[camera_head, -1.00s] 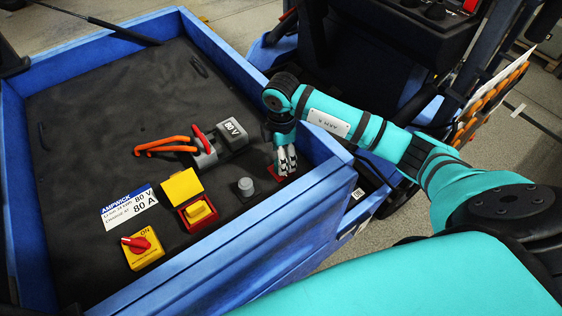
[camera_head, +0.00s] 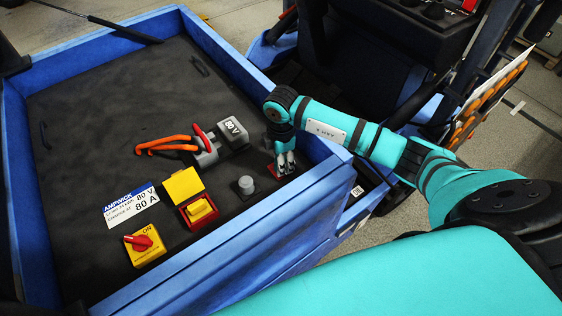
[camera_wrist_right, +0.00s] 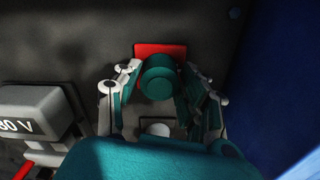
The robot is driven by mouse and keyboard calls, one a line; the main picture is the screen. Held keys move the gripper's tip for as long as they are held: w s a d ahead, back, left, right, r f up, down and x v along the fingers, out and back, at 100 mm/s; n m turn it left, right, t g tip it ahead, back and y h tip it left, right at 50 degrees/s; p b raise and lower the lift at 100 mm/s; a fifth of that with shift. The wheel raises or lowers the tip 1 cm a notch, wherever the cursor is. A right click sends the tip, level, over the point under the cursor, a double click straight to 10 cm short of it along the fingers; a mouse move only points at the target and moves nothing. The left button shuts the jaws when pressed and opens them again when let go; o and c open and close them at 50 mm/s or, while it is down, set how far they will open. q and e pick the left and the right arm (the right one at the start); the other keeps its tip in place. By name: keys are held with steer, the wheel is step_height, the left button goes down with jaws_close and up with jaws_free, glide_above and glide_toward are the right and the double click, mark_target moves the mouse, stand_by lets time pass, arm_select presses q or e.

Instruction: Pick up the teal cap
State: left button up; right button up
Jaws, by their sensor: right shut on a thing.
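The teal cap (camera_wrist_right: 158,76) shows in the right wrist view as a round teal piece between the two fingers of my right gripper (camera_wrist_right: 160,85). A red plate (camera_wrist_right: 150,49) shows behind it on the dark surface. In the head view my right gripper (camera_head: 285,164) points down near the right wall of the blue tray and hides the cap. It is shut on the cap. I cannot tell whether the cap is clear of the plate. My left gripper is not in view.
The blue-walled tray (camera_head: 235,68) holds a grey 80 V connector (camera_head: 232,134) with orange cables, a grey knob (camera_head: 246,186), a yellow-lidded red box (camera_head: 184,186), a red switch on a yellow base (camera_head: 144,246) and a label (camera_head: 131,205). Free room lies at the tray's back left.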

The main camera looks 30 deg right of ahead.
steer(key=shift+r, duration=0.1)
step_height(320, 180, up, 9)
steer(key=shift+r+b, duration=0.1)
steer(key=shift+b, duration=1.05)
steer(key=shift+r, duration=0.3)
